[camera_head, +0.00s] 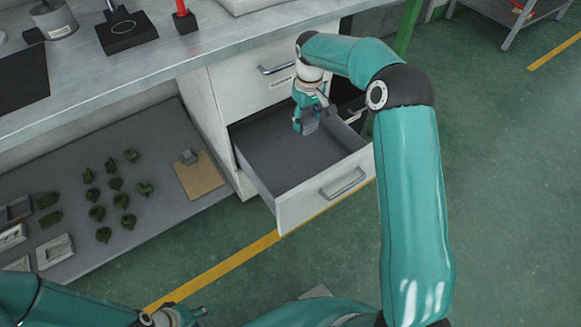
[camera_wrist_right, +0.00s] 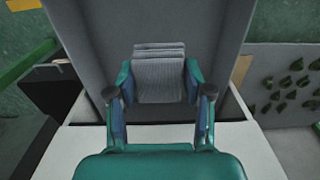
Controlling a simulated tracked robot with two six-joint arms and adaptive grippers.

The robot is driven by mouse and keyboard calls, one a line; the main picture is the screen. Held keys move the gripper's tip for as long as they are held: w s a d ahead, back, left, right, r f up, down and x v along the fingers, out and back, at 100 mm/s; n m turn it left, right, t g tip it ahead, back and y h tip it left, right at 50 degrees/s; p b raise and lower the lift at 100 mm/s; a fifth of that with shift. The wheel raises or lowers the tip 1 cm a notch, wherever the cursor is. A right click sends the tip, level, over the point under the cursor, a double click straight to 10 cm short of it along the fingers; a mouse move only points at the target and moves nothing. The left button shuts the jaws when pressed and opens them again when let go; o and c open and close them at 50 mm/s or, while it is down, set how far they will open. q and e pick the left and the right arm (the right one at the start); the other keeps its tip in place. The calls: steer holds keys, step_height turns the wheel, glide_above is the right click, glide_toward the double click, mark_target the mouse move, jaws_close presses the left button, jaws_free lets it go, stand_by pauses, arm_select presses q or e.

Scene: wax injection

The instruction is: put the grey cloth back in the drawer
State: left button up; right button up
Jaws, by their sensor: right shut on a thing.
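The drawer (camera_head: 290,208) is pulled open under the bench, and its grey inside looks empty apart from what my right gripper holds. My right gripper (camera_head: 310,116) points down over the open drawer, towards its back part. It is shut on the grey cloth (camera_head: 311,127), a small folded, ribbed piece. In the right wrist view the cloth (camera_wrist_right: 159,82) sits between the two fingers, with the grey drawer floor behind it. I cannot tell whether the cloth touches the floor. My left gripper (camera_head: 190,315) is low at the bottom edge, partly cut off, away from the drawer.
The bench top (camera_head: 170,60) above holds a black stand (camera_head: 125,30) and other items. A low shelf (camera_head: 150,225) left of the drawer carries several green pieces, a brown board (camera_head: 200,177) and grey moulds. A closed drawer (camera_head: 250,85) is above the open one.

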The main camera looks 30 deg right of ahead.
steer(key=b, duration=0.3)
glide_above(307, 172)
step_height(307, 172, down, 4)
arm_select(q)
step_height(307, 172, down, 11)
steer(key=b, duration=0.6)
steer(key=shift+r, duration=0.2)
arm_select(e)
step_height(307, 172, down, 20)
steer(key=shift+f, duration=0.1)
steer(key=o, duration=1.3)
arm_select(q)
step_height(307, 172, up, 4)
steer(key=p, duration=0.4)
steer(key=shift+r+p, duration=0.25)
steer(key=shift+p, duration=0.05)
arm_select(e)
step_height(307, 172, up, 12)
steer(key=shift+r, duration=0.1)
